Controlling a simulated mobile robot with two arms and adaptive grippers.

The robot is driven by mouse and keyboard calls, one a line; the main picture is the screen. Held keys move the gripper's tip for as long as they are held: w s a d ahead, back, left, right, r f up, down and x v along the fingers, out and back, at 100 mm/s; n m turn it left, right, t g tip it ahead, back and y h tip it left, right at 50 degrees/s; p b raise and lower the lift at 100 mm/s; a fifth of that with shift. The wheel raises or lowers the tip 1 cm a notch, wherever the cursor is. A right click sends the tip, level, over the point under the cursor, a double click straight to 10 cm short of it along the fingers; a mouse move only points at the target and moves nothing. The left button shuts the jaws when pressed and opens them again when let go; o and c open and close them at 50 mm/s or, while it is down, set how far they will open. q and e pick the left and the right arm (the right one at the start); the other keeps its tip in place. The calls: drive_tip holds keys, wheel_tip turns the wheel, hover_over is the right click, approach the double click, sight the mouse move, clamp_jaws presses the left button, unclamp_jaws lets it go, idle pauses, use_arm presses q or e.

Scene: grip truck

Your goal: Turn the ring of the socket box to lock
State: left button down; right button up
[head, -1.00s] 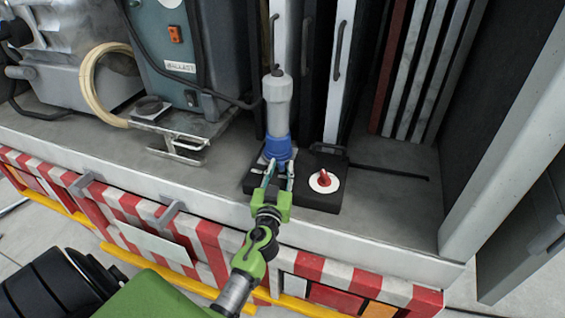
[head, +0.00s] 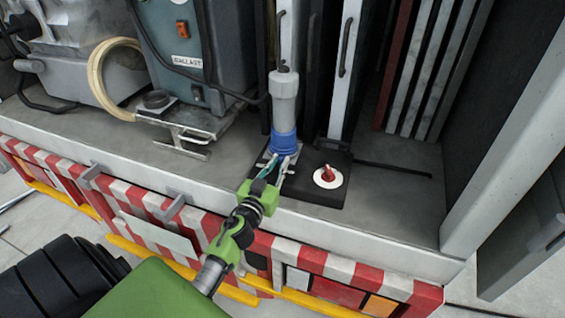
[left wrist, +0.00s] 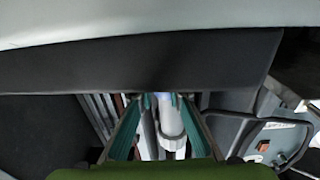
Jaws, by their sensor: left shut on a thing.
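The black socket box (head: 318,194) lies on the truck deck, with a red switch (head: 328,174) on a white disc at its right. A grey plug (head: 285,98) stands upright at the box's left side, with the blue ring (head: 285,144) around its lower end. My left gripper (head: 278,163) comes from the front left and is shut on the blue ring, low on its near side. In the left wrist view the two teal-sided fingers (left wrist: 162,118) flank the pale plug (left wrist: 171,126); the ring is mostly hidden there. My right gripper is not in view.
A grey-blue ballast unit (head: 180,50) with a coiled cream hose (head: 97,85) stands to the left. White panels (head: 346,65) with handles stand close behind the box. A grey post (head: 505,135) rises at the right. The deck right of the box is mostly clear.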

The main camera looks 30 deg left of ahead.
use_arm(q)
drive_tip(key=m+h, duration=0.1)
drive_tip(key=a+m+h, duration=0.1)
drive_tip(key=h, duration=0.1)
drive_tip(key=a+m+h, duration=0.1)
drive_tip(key=shift+s+h+p, duration=0.3)
drive_tip(key=shift+p, duration=0.1)
drive_tip(key=shift+s+a+f+m+h, duration=0.1)
drive_tip(key=shift+a+m+h, duration=0.2)
drive_tip(key=shift+m+h, duration=0.35)
drive_tip(key=shift+a+m+h, duration=0.3)
drive_tip(key=shift+m+h, duration=0.05)
drive_tip(key=shift+h, duration=0.6)
drive_tip(key=shift+f, duration=0.1)
drive_tip(key=c, duration=2.1)
unclamp_jaws()
drive_tip(key=v, duration=1.2)
drive_tip(key=shift+a, duration=0.1)
